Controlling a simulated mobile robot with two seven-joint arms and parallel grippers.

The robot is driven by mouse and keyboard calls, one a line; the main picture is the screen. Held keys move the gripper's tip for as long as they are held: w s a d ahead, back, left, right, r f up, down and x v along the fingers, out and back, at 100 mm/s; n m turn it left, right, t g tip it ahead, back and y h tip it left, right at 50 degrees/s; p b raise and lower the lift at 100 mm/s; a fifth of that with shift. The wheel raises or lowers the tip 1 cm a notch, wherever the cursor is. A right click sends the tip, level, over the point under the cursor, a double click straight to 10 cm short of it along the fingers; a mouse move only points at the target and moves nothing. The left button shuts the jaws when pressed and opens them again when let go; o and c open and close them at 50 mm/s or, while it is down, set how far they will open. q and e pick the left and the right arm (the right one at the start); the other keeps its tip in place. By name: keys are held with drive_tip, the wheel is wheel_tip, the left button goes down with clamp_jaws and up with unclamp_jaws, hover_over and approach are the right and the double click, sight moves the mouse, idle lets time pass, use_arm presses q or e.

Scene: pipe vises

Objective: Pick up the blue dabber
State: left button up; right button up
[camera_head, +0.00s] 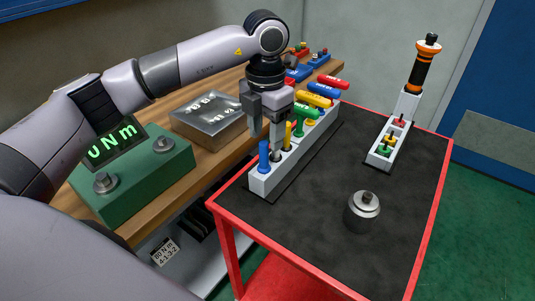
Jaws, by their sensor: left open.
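A blue upright cylinder, which looks like the blue dabber (264,156), stands in the near end of a long light grey rack (262,183) on the cart. A yellow upright piece (288,134) stands farther along the same rack. My left gripper (266,126) points down over the near part of the rack, its fingers open. One finger reaches down between the blue and yellow pieces; I cannot tell whether it touches either. Nothing shows between the fingers. My right gripper is not in view.
The red cart (228,235) has a black top with free room in the middle. A metal cylinder (362,212) stands there. A second rack (380,157) holds an orange-black tool (421,68). A green torque tester (135,178) and metal block (208,122) occupy the bench.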

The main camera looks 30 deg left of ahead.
sight(264, 166)
use_arm(q)
drive_tip(key=f, duration=0.5)
drive_tip(key=shift+s+a+p, duration=0.15)
drive_tip(key=shift+s+p, duration=0.2)
drive_tip(key=shift+p, duration=0.05)
drive_tip(key=shift+f, duration=0.6)
drive_tip(key=shift+w, duration=0.1)
drive_tip(key=c, duration=0.9)
